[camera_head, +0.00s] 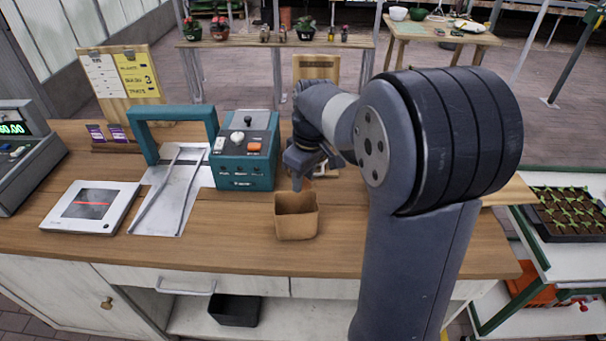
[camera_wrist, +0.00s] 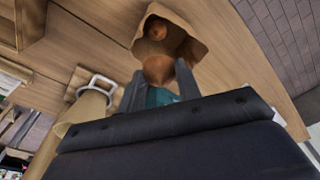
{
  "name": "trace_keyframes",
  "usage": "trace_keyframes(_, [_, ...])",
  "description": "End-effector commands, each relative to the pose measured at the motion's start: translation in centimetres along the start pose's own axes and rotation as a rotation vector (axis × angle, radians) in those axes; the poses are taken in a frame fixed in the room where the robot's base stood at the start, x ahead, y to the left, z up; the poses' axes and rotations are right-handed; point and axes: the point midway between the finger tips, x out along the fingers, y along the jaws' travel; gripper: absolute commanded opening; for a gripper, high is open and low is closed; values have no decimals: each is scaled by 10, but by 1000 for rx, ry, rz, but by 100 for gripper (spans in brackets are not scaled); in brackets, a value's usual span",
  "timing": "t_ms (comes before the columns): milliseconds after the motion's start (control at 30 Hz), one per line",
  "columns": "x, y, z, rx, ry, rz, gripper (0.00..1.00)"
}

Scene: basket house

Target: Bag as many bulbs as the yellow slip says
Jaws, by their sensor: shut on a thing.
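The yellow slip (camera_head: 137,76) is on a wooden board at the back left of the counter; its writing is too small to read surely. An open brown paper bag (camera_head: 297,222) stands upright near the counter's front edge. In the wrist view the bag (camera_wrist: 199,46) has a brown bulb (camera_wrist: 157,28) inside; other contents cannot be told. My gripper (camera_head: 301,172) is just above and behind the bag. In the wrist view my gripper (camera_wrist: 160,78) is shut on another brown bulb (camera_wrist: 158,69), held at the bag's near rim.
A teal machine (camera_head: 245,150) stands left of the bag, with a metal chute (camera_head: 168,195) and a white scale (camera_head: 92,207) farther left. A till (camera_head: 22,150) is at the left edge. The counter around the bag's front and left is clear.

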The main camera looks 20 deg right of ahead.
Motion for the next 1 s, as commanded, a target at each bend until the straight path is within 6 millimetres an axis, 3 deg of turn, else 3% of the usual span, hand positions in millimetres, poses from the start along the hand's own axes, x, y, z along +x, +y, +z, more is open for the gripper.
trace_keyframes(300, [42, 0, 5, 0, -1, -1, 11])
trace_keyframes(700, [48, 0, 6, 0, 0, 0, 11])
trace_keyframes(733, [48, 0, 6, 0, 0, 0, 35])
trace_keyframes(1000, [48, 0, 6, 0, 0, 0, 57])
